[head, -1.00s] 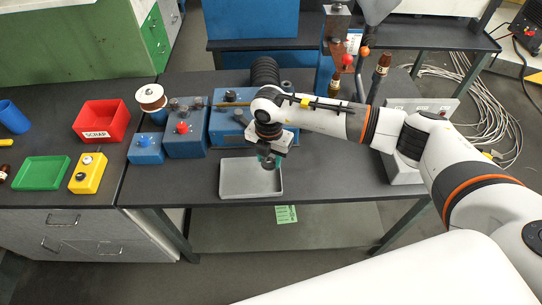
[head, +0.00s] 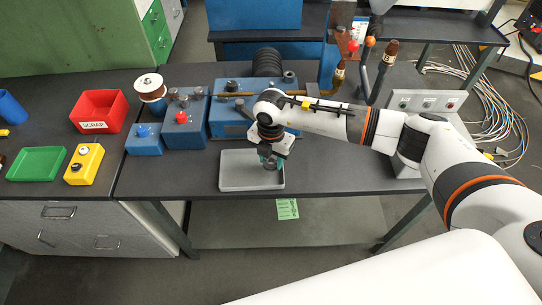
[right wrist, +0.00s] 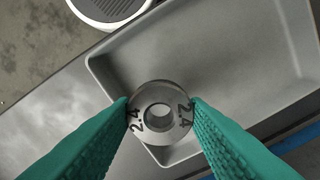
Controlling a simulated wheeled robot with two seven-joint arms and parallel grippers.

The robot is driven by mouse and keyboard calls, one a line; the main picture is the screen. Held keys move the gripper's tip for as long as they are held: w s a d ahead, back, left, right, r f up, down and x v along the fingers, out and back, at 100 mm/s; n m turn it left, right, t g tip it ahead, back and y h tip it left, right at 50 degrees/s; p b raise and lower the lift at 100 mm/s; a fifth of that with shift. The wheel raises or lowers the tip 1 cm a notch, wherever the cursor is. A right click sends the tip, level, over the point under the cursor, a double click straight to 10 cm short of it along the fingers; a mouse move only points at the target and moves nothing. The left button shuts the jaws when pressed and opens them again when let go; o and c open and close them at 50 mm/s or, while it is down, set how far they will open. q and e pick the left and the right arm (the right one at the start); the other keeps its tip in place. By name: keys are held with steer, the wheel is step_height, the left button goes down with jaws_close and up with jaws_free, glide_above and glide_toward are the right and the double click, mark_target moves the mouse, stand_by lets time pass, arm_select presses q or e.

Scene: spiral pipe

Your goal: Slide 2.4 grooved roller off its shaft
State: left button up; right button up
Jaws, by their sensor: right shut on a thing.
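The grooved roller marked 2.4 (right wrist: 160,91) is a grey metal ring with a round hole, seen end-on in the right wrist view. My right gripper (right wrist: 160,108) has its teal fingers shut on the roller's two sides, and no shaft shows in the hole. In the head view my right gripper (head: 270,163) holds it over the right part of the grey tray (head: 234,170). Whether the roller touches the tray floor I cannot tell. The blue machine (head: 228,118) stands behind the tray, partly hidden by my right arm. My left gripper is not in view.
Left of the machine are blue blocks with knobs (head: 184,130) and a copper-coloured spool (head: 151,88). Further left are a red SCRAP bin (head: 102,111), a yellow button box (head: 84,165) and a green tray (head: 36,163). The tray's floor is otherwise bare.

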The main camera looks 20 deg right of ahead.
steer(key=o, duration=1.1)
steer(key=shift+c, duration=0.2)
steer(key=shift+r, duration=0.1)
step_height(320, 180, up, 12)
steer(key=b, duration=0.1)
steer(key=shift+b, duration=0.35)
